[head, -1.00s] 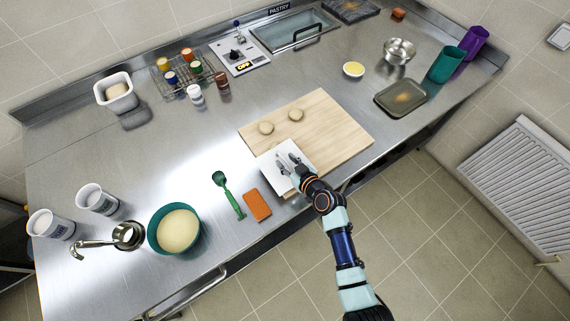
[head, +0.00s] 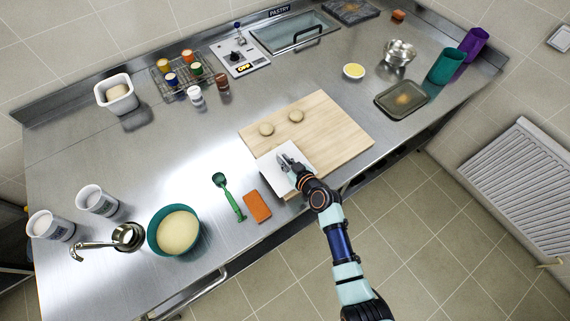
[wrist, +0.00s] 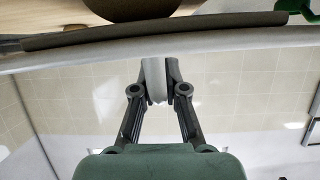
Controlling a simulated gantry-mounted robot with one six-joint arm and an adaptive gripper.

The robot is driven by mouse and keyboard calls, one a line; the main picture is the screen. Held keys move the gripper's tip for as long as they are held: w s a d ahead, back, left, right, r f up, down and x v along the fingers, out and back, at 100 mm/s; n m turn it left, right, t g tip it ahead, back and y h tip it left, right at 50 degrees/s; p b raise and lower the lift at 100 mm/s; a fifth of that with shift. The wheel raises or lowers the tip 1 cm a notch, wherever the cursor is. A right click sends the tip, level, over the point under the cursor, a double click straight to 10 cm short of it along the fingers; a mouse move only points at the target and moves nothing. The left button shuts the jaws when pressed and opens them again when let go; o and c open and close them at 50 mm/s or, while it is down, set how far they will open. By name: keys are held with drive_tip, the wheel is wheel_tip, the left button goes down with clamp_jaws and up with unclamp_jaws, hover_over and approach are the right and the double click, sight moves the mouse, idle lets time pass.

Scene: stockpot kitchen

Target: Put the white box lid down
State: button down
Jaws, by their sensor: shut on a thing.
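The white box lid (head: 274,163) is a flat white square in the head view, over the front left corner of the wooden board (head: 325,130). I cannot tell whether it rests on the board or is just above it. My gripper (head: 285,161) is over the lid's middle. In the wrist view my gripper (wrist: 155,82) is shut on a small pale grey grip piece (wrist: 154,78) of the lid. A white open box (head: 121,104) with a dough piece in it stands at the back left.
Two dough rounds (head: 266,129) lie on the board behind the lid. An orange block (head: 257,206) and a green utensil (head: 228,196) lie close to the left. A teal bowl (head: 158,245) is farther left. Bare steel counter (head: 190,150) lies between the board and the white box.

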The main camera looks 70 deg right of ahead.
sight(285, 161)
wheel_tip(285, 161, up, 20)
drive_tip(key=p, duration=0.3)
drive_tip(key=w+a+r+n+y+p, duration=0.1)
drive_tip(key=w+a+p, duration=0.25)
drive_tip(key=a, duration=0.35)
drive_tip(key=w+a+r+n+t+y+p, duration=0.1)
drive_tip(key=w+a+y+p, duration=0.1)
drive_tip(key=w+a, duration=0.35)
drive_tip(key=w+a+n+y+p, duration=0.1)
drive_tip(key=w+a+p, duration=0.1)
drive_tip(key=a, duration=0.7)
drive_tip(key=a+r+n+t+y+p, duration=0.1)
drive_tip(key=a+r+n+y+p, duration=0.1)
drive_tip(key=a, duration=1.8)
drive_tip(key=n+y+p, duration=0.1)
drive_tip(key=n+p, duration=0.1)
drive_tip(key=shift+w+a+y+p, duration=0.25)
drive_tip(key=shift+a+y+p, duration=0.1)
drive_tip(key=shift+a+y, duration=0.05)
drive_tip(key=shift+d+f, duration=0.1)
